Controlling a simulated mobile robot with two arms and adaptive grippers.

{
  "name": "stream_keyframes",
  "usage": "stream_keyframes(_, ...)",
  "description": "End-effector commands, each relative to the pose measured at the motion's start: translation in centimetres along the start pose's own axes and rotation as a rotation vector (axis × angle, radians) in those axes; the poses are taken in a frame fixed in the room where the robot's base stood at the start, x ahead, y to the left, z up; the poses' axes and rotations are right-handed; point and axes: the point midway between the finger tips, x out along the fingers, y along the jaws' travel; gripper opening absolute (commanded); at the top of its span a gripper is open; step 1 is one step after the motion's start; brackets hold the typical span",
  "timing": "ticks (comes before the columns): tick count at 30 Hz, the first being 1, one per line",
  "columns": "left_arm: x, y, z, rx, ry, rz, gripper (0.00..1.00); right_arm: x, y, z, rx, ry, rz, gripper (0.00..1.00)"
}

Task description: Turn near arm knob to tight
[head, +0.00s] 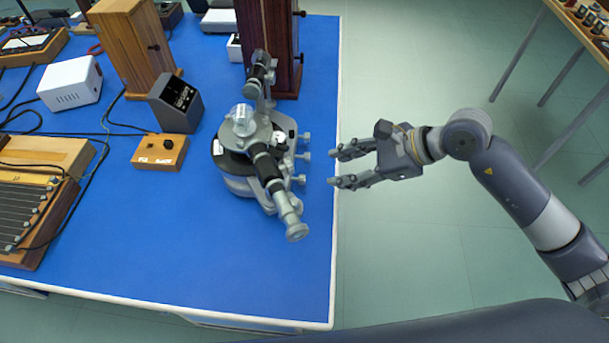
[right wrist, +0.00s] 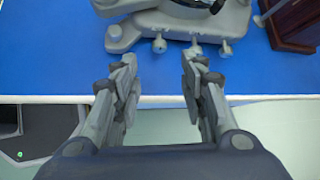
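The grey spectrometer (head: 243,160) stands on the blue bench, with a telescope tube reaching toward the near side. Several small knobs stick out from its right side. The nearest of these knobs (head: 299,179) also shows at the left of the row in the right wrist view (right wrist: 159,45). I cannot read whether it is tight. My right gripper (head: 335,168) is open and empty, just off the bench's right edge, with its fingers pointing at the knobs and a gap between. In the right wrist view its fingertips (right wrist: 159,65) are apart. My left gripper is out of view.
The blue bench (head: 130,240) ends just right of the spectrometer. A dark wooden box (head: 270,45) stands behind it. A small wooden control box (head: 160,152) and a dark meter (head: 176,102) are to the left. Open floor lies right of the bench.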

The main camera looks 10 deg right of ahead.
Motion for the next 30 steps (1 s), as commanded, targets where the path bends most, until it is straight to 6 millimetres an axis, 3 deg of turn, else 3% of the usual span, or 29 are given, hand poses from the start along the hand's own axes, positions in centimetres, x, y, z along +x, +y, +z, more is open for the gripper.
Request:
stream_keyframes(9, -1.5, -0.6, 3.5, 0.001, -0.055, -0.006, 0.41, 5.7, 0.0, 0.3, 0.007, -0.007, 0.002, 0.39)
stream_keyframes(15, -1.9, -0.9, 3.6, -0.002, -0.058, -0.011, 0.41, 8.8, 0.0, 0.3, 0.008, -0.006, 0.002, 0.39)
stream_keyframes(21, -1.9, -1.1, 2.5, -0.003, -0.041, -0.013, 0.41, 9.9, 0.0, 0.2, 0.006, -0.005, 0.000, 0.39)
stream_keyframes(28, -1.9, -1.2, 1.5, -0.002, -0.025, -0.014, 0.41, 10.0, 0.0, 0.1, 0.006, -0.004, 0.000, 0.39)
stream_keyframes(29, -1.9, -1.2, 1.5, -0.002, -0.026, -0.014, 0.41, 10.0, 0.0, 0.1, 0.006, -0.005, 0.000, 0.37)
stream_keyframes(30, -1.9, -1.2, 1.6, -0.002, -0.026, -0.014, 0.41, 10.0, 0.0, 0.1, 0.006, -0.005, 0.000, 0.28)
